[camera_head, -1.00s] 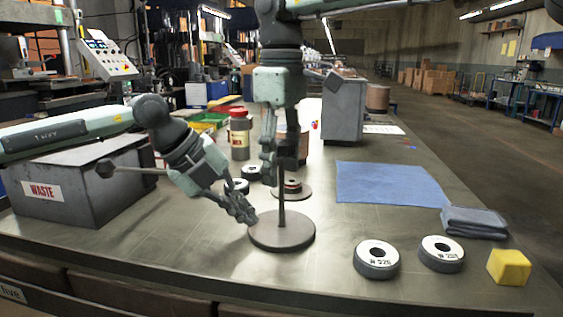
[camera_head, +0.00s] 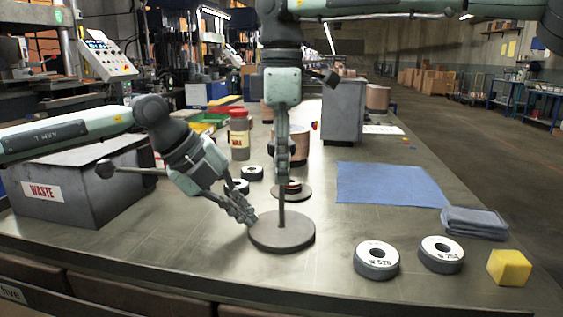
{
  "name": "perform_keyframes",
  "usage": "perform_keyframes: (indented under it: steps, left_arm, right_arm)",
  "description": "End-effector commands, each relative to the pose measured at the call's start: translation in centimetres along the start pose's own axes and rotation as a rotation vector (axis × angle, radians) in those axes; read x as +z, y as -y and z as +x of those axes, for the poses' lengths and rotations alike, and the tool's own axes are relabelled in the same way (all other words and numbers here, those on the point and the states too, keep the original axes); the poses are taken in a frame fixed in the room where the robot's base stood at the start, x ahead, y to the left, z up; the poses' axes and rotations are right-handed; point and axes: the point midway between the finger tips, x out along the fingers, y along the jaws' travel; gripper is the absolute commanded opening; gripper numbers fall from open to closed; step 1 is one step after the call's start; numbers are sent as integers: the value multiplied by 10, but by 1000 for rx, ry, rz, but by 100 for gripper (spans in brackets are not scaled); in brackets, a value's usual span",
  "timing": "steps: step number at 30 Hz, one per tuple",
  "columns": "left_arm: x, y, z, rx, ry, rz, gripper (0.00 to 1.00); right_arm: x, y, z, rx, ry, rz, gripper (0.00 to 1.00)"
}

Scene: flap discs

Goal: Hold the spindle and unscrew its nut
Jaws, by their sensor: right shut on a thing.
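The spindle is an upright rod on a round grey base (camera_head: 282,233) on the table in the head view. My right gripper (camera_head: 284,158) points straight down over the spindle and is shut at the rod's top. The nut is hidden by the fingers there. My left gripper (camera_head: 246,214) reaches down from the left to the left rim of the base. Its fingertips are at the rim, but their gap and whether they touch it cannot be made out.
Two labelled discs (camera_head: 377,260) (camera_head: 441,254) and a yellow block (camera_head: 509,267) lie at the front right. A blue cloth (camera_head: 388,183) and a folded cloth (camera_head: 474,222) lie behind. More discs and a second stand (camera_head: 300,192) are behind the spindle. A waste box (camera_head: 80,190) stands left.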

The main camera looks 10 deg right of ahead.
Motion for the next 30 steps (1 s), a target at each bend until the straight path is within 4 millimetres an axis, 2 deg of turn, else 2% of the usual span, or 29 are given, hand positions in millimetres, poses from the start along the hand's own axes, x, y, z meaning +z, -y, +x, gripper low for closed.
perform_keyframes:
  steps: [3,21,27,30]
  left_arm:
    - [0,-2,2,5,-2,-1,0]
    - [-1,-2,2,4,-2,-1,0]
    - [-1,-2,2,4,-2,-1,0]
    - [-1,-2,2,4,-2,-1,0]
  right_arm:
    - [-1,0,1,-2,-4,-234,12]
    - [-1,0,1,-1,-4,-1393,11]
    - [-1,0,1,-1,-3,-1759,11]
    - [0,0,1,-2,-3,-1887,11]
